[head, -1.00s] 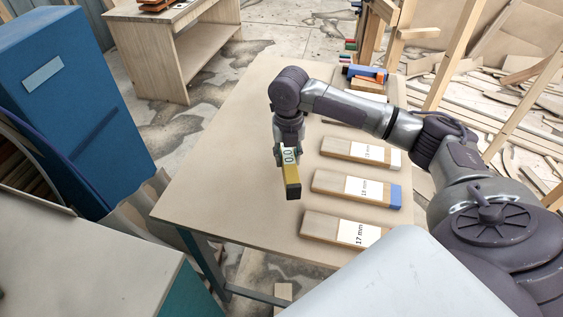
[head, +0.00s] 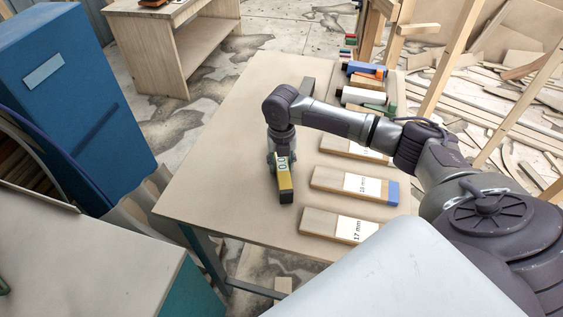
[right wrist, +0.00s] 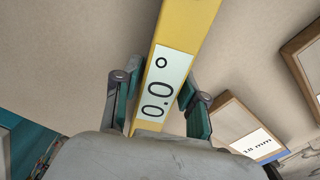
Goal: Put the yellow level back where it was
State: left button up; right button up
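The yellow level (head: 285,185) has a white display reading 0.0°, which shows in the right wrist view (right wrist: 162,90). My right gripper (head: 277,160) points down and is shut on the level, with a finger on each long side in the right wrist view (right wrist: 160,100). The level is at or just above the table top, left of the row of labelled wooden blocks; whether it touches the table I cannot tell. My left gripper is not in view.
The table (head: 225,130) is clear to the left of the level. Labelled blocks lie to its right: one marked 17 mm (head: 318,222) and one with a blue end (head: 328,180). Clamps or tools (head: 365,70) lie at the far right corner. A blue cabinet (head: 70,90) stands left.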

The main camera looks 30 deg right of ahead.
aim_at(282, 160)
jog(key=shift+o, duration=1)
notch_tip(282, 160, up, 12)
jog(key=b, duration=0.1)
jog(key=shift+r+b, duration=0.15)
jog(key=shift+b, duration=0.25)
